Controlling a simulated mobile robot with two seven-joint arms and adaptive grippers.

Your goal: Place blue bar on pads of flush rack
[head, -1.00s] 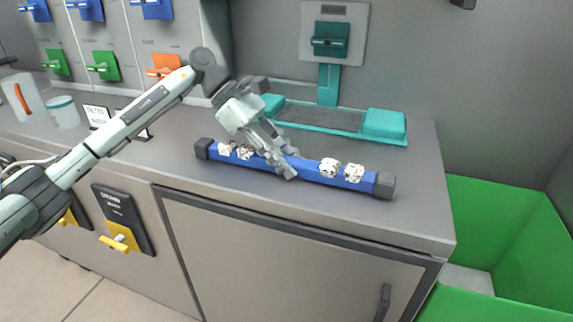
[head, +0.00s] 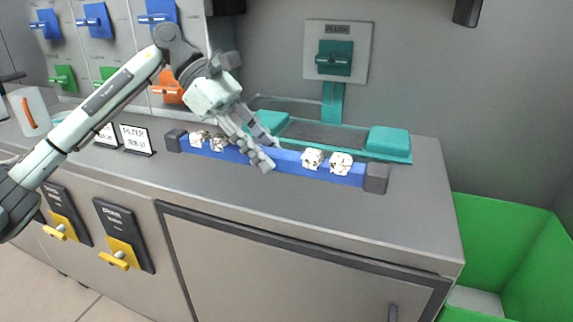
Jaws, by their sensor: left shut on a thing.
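A long blue bar (head: 288,161) with dark end caps and several white speckled lumps on it lies across the picture, close over the grey counter. I cannot tell whether it touches the counter. My left gripper (head: 262,158) is shut on the middle of the bar from above. The teal flush rack (head: 347,137) is behind the bar, with a raised right pad (head: 388,141) and a left pad (head: 268,124) partly hidden by my gripper. A teal valve (head: 334,57) on a plate labelled FLUSH is above the rack. My right gripper is not in view.
The grey counter (head: 330,218) is clear in front of the bar. Small signs (head: 137,140) and a white cup (head: 30,112) stand at left. Blue, green and orange handles are on the back wall. A green bin (head: 505,245) is at right.

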